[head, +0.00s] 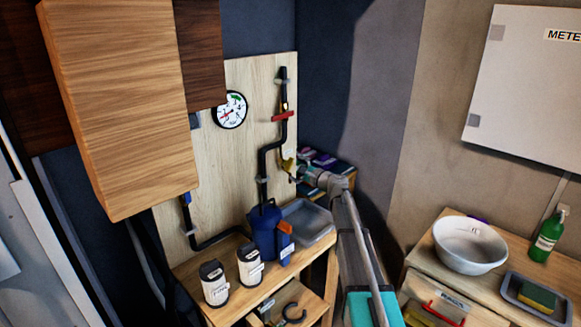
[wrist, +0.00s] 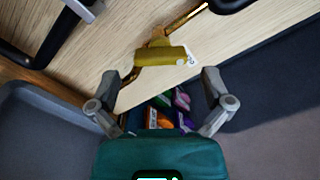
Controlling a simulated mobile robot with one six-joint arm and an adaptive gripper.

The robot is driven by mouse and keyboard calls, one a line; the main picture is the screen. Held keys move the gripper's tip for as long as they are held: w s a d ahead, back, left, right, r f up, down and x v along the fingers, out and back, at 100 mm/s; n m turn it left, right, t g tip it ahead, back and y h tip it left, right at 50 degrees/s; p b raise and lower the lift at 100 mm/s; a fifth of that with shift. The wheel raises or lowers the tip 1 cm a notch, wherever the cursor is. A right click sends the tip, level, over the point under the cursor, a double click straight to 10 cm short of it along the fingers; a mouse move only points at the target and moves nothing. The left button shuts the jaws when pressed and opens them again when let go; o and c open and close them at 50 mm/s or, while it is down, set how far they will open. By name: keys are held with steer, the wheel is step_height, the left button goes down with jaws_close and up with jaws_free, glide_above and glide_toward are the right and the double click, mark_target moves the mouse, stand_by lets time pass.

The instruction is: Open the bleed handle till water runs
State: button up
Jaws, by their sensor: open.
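A yellow handle (wrist: 160,55) with a small white tag (wrist: 191,57) sits on a brass fitting against the wooden board. It also shows in the head view (head: 288,165), low on the black pipe and partly hidden by my gripper. My gripper (wrist: 161,80) is open and empty, its fingers spread either side of the handle's line and apparently just short of it. In the head view my gripper (head: 301,174) is close to the handle. A grey tray (head: 308,221) stands below. No running water shows.
A red handle (head: 283,116) and a gauge (head: 230,110) are higher on the board. A blue jug (head: 264,231) and white canisters (head: 215,284) stand on the bench. Several colourful packages (head: 328,160) lie behind my gripper. A white basin (head: 470,246) is at right.

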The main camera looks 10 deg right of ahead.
mark_target(291, 166)
steer(key=v, duration=0.7)
steer(key=shift+s+d, duration=0.2)
steer(key=shift+s, duration=0.1)
steer(key=c, duration=0.6)
steer(key=shift+n, duration=0.4)
steer(key=shift+c, duration=0.4)
steer(key=n, duration=0.5)
steer(key=d+n, duration=0.1)
steer(key=n, duration=0.5)
steer(key=s+n, duration=0.1)
steer(key=n, duration=0.5)
steer(key=shift+s+d+f, duration=0.1)
steer(key=shift+d+f, duration=0.05)
steer(key=shift+f, duration=0.1)
steer(key=x, duration=1.4)
